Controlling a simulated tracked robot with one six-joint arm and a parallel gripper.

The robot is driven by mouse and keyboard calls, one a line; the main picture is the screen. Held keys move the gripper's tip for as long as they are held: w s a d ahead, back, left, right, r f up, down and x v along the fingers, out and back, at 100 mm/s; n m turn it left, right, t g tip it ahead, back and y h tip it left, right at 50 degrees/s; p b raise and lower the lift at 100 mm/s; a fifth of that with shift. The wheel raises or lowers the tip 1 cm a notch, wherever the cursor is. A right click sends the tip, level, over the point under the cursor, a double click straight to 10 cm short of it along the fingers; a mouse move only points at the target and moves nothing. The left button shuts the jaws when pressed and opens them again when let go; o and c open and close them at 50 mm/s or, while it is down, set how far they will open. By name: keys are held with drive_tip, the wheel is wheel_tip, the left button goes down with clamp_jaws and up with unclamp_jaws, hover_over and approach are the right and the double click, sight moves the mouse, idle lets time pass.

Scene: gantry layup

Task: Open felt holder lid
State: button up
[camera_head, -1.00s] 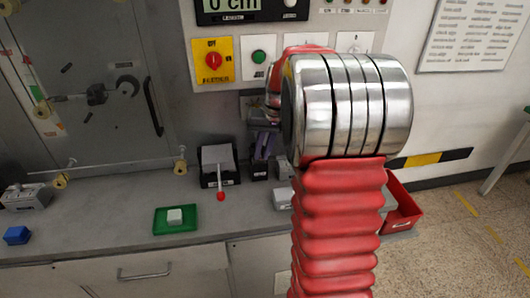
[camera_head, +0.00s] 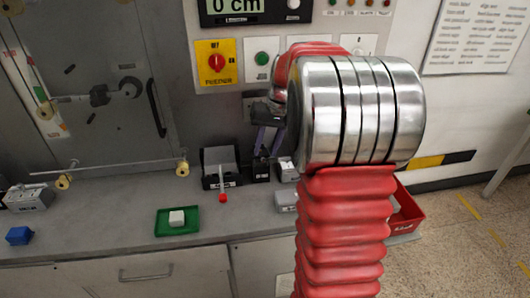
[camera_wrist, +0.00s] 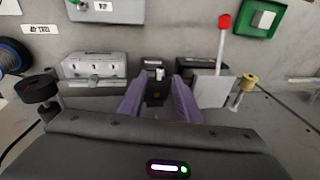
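A black box with a grey plate and a thin lever ending in a red ball (camera_head: 222,198) stands on the bench in the head view. I take it for the felt holder (camera_head: 220,182), but no readable label confirms this. In the wrist view its red knob (camera_wrist: 224,22) and pale plate (camera_wrist: 213,92) lie right of my gripper. How far the lid is open I cannot tell. My gripper (camera_wrist: 158,88) has two purple fingers set apart, with nothing held between them. They point toward a small black box (camera_wrist: 155,68), beside the lever box. In the head view my gripper (camera_head: 268,140) is partly hidden by my arm.
A green tray (camera_head: 192,231) with a white block (camera_head: 177,218) is at the front of the bench. A blue block (camera_head: 19,235) and grey device (camera_head: 28,197) are at left. A red bin (camera_head: 408,213) is at right. The control panel wall rises behind.

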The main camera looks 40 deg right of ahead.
drive_tip(key=v, duration=1.1)
drive_tip(key=shift+r, duration=0.1)
drive_tip(key=shift+c, duration=0.5)
drive_tip(key=shift+c, duration=0.7)
drive_tip(key=shift+n+h, duration=0.3)
drive_tip(key=shift+n, duration=0.3)
drive_tip(key=s+a, duration=0.1)
drive_tip(key=a, duration=0.1)
drive_tip(key=s+a+r, duration=0.1)
drive_tip(key=a, duration=0.2)
drive_tip(key=s+a, duration=0.1)
drive_tip(key=a, duration=0.2)
drive_tip(key=shift+a+r, duration=0.15)
clamp_jaws()
drive_tip(key=s+a+f+n+t, duration=0.1)
drive_tip(key=s+a+f+n, duration=0.1)
drive_tip(key=s+a, duration=0.6)
drive_tip(key=s+a+f+n+t, duration=0.2)
drive_tip(key=s+a+f, duration=0.3)
drive_tip(key=s+a, duration=0.3)
drive_tip(key=shift+s+a+f+n+h, duration=0.25)
drive_tip(key=shift+s+a+n+h, duration=0.1)
drive_tip(key=shift+a, duration=0.75)
